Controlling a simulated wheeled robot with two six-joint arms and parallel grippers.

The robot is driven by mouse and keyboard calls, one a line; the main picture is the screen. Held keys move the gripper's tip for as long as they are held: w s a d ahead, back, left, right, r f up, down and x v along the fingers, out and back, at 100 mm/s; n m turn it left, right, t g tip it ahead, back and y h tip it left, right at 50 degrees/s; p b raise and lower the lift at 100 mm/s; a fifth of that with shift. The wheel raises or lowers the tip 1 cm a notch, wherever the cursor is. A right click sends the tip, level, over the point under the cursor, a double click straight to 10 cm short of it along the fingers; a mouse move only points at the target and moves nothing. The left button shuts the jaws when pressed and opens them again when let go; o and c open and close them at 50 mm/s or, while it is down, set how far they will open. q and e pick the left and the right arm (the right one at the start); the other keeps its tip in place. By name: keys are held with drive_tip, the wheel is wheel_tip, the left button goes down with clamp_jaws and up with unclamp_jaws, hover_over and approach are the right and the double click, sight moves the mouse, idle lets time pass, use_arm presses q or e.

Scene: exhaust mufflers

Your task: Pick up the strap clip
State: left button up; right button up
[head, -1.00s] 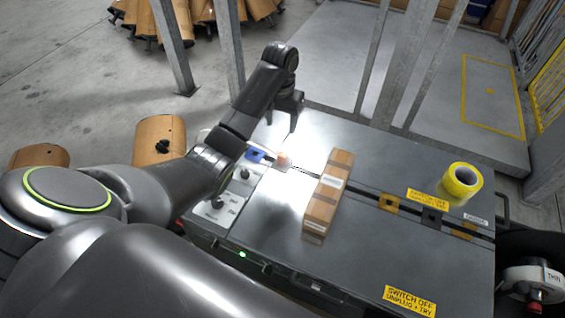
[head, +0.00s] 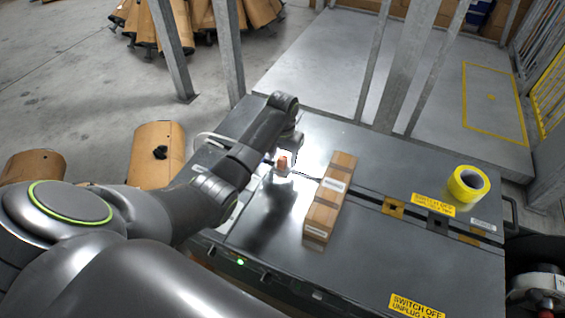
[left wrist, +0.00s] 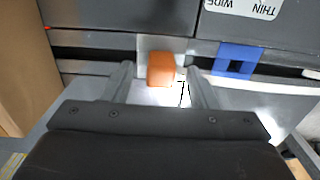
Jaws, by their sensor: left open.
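A small orange block (head: 282,162), which looks like the strap clip, sits on the dark slot of the grey bench top. In the left wrist view the orange block (left wrist: 161,69) lies on a pale plate between the tips of my two fingers. My left gripper (left wrist: 159,77) is open, with a gap on either side of the block. In the head view my left gripper (head: 289,156) is low over the bench at the block, and my arm hides part of the area. My right gripper is not in view.
A long cardboard box (head: 330,198) lies just right of the gripper, across the slot. A blue slotted piece (left wrist: 237,60) sits right of the block in the wrist view. A yellow tape roll (head: 467,184) stands farther right. Metal posts rise behind the bench (head: 375,265).

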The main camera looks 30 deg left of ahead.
use_arm(q)
drive_tip(key=shift+f, duration=0.75)
drive_tip(key=c, duration=1)
